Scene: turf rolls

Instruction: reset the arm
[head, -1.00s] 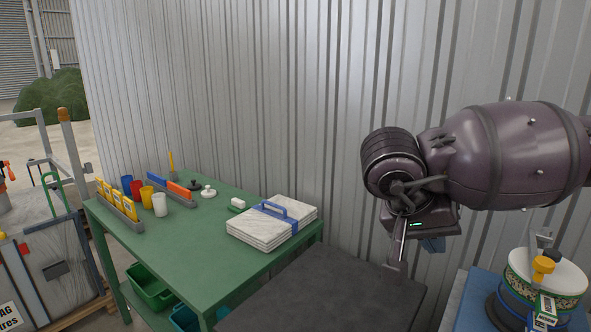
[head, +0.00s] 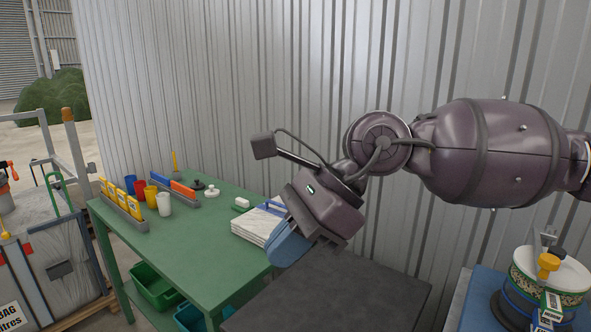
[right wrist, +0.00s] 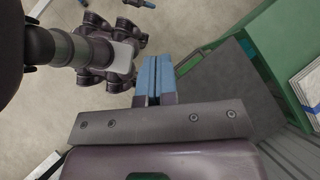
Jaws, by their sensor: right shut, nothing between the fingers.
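My right arm comes in from the right in the head view. Its right gripper (head: 290,245) has blue fingers and hangs over the gap between the green table and the dark grey surface, in front of the stacked white sheets. In the right wrist view the blue fingers (right wrist: 153,80) lie side by side, shut, with nothing between them. My left gripper is not seen in the head view.
The green table (head: 190,250) carries a stack of white sheets (head: 258,225), cups (head: 164,204) and tool holders. A dark grey surface (head: 335,295) stands in front, and a white-lidded tub (head: 550,270) at right. A corrugated wall (head: 230,90) closes off the back.

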